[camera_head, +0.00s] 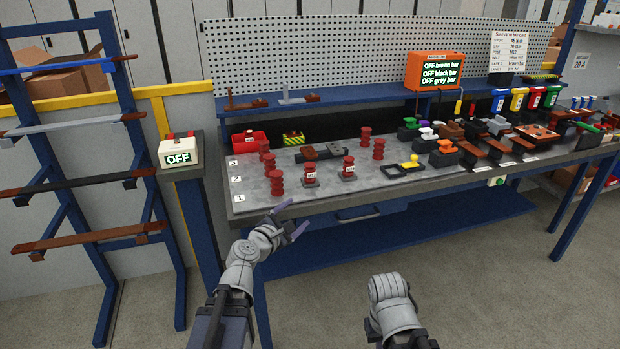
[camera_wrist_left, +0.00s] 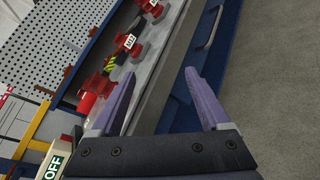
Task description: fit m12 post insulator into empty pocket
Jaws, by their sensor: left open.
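Several red ribbed post insulators stand on the grey bench top (camera_head: 240,204). Two have white labels: one near the front (camera_head: 310,176) and one to its right (camera_head: 348,168); I cannot read the sizes surely. Unlabelled ones stand at the left (camera_head: 277,183) and farther back (camera_head: 378,149). I cannot make out the empty pocket. My left gripper (camera_head: 292,218) is open and empty, in front of the bench edge; its spread fingers show in the wrist view (camera_wrist_left: 158,76). My right gripper's fingers are not visible.
A red bin (camera_head: 249,139) and a yellow-black striped block (camera_head: 292,139) stand at the back left. A black fixture with a yellow handle (camera_head: 405,167) lies right of the insulators. An OFF box (camera_head: 180,152) stands on a post at the left. The floor in front is clear.

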